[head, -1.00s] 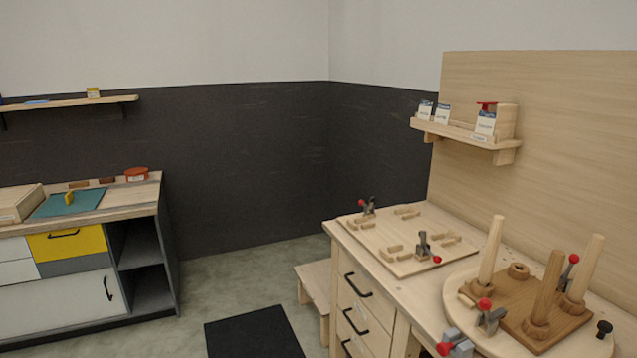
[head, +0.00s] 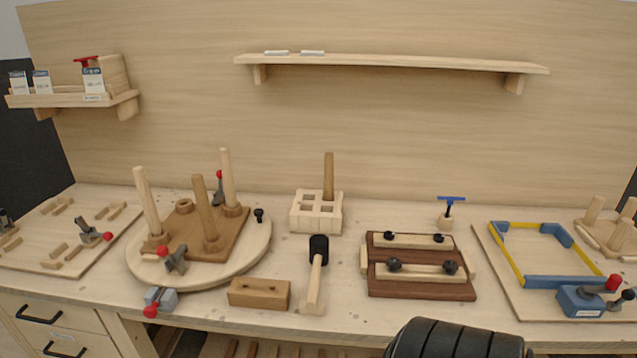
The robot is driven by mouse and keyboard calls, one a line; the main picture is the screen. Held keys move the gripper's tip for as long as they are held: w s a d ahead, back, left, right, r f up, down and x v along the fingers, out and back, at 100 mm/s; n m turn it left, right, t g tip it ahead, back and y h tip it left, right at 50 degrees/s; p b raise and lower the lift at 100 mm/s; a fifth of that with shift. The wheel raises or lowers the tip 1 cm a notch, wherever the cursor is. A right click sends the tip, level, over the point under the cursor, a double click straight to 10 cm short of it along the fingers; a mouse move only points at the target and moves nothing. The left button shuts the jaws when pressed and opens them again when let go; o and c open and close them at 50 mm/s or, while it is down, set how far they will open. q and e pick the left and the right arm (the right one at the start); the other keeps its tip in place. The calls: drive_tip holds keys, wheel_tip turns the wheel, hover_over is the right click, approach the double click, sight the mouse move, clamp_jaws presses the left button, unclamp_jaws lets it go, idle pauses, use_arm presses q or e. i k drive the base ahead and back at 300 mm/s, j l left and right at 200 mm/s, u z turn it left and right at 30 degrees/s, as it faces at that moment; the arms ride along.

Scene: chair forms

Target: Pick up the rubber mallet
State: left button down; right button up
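The rubber mallet (head: 318,250) is on the workbench near the middle of the head view. It has a black head at the far end and a pale wooden handle pointing toward the bench's front edge. Neither of my grippers shows in the view. A black ribbed part at the bottom right of centre appears to be part of my own arm.
A wooden box (head: 259,293) lies left of the mallet. A dark board with knobs (head: 420,289) lies right of it. A holed block (head: 316,212) stands behind. A round board (head: 140,272) with pegs and clamps is farther left. A blue-and-yellow frame (head: 545,281) is far right.

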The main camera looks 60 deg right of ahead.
sight(320, 244)
drive_tip(key=z, duration=1.8)
